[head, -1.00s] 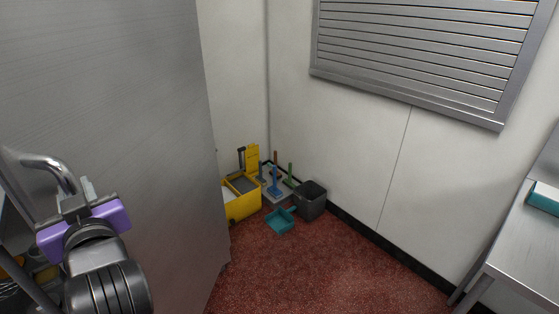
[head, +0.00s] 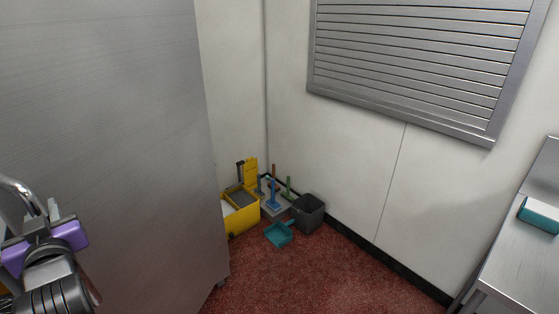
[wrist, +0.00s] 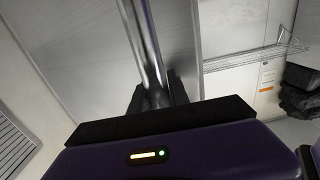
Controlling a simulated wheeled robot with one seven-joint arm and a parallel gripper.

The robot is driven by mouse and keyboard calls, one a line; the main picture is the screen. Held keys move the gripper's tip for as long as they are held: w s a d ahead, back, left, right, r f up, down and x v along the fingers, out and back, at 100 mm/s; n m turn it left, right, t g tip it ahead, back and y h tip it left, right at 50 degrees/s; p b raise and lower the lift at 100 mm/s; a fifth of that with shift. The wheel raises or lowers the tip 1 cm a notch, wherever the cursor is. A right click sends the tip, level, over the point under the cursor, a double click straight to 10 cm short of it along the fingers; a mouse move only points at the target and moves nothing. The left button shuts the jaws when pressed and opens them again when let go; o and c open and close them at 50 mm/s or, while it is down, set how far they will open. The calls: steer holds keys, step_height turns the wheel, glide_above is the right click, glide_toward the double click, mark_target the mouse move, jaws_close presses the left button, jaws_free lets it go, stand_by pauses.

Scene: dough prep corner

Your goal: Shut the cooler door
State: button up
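The cooler door appears to be the large brushed-metal panel (head: 120,130) filling the left of the head view, standing open. Its chrome bar handle (head: 18,188) curves out at the left picture edge. My gripper (head: 45,215), with purple parts, is at this handle. In the wrist view the handle (wrist: 140,40) runs down between the dark fingers of my gripper (wrist: 157,95), which sit close against both sides of it. The fingertips are partly hidden by the gripper body. The cooler's door opening does not show clearly.
A yellow mop bucket (head: 241,212), a teal dustpan (head: 279,234) and a grey bin (head: 308,212) stand in the far corner. A metal table (head: 520,265) is at the right. Red floor (head: 300,275) between is clear. The wrist view shows a wire shelf (wrist: 255,57).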

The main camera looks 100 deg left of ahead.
steer(key=o, duration=0.4)
steer(key=shift+w+a, duration=0.55)
steer(key=shift+a, duration=0.15)
steer(key=shift+s+d, duration=0.2)
steer(key=shift+s+d, duration=0.15)
steer(key=shift+d, duration=0.05)
steer(key=b+v, duration=0.3)
steer(key=v, duration=0.5)
steer(key=shift+a, duration=0.1)
